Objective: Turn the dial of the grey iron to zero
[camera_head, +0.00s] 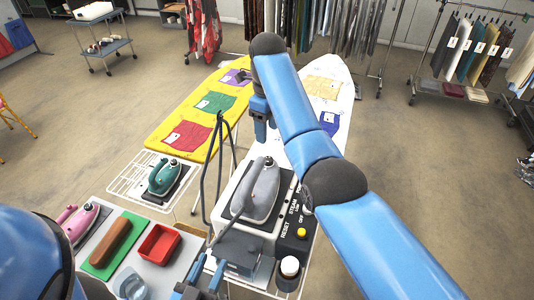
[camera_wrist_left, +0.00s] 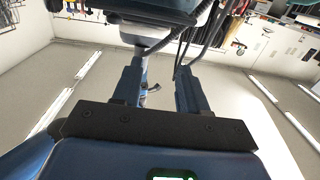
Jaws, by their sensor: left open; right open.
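The grey iron (camera_head: 262,190) rests on a white station (camera_head: 229,200) with a black top, low in the middle of the head view. Steam, low, off and reset labels are printed on the station's right side. A dial beside these labels is partly hidden by my right arm, so its setting cannot be read. My left gripper (camera_head: 206,272) is open and empty, low in the head view, in front of the station. Its open fingers also show in the left wrist view (camera_wrist_left: 160,85). My right gripper (camera_head: 262,128) is open and empty, beyond the iron, above the ironing boards.
A yellow button (camera_head: 301,232) and a white-topped knob (camera_head: 290,266) are right of the iron. A green iron (camera_head: 164,177) and a pink iron (camera_head: 80,218) stand to the left. A yellow board (camera_head: 171,118) and a white board (camera_head: 340,75) with folded cloths lie beyond.

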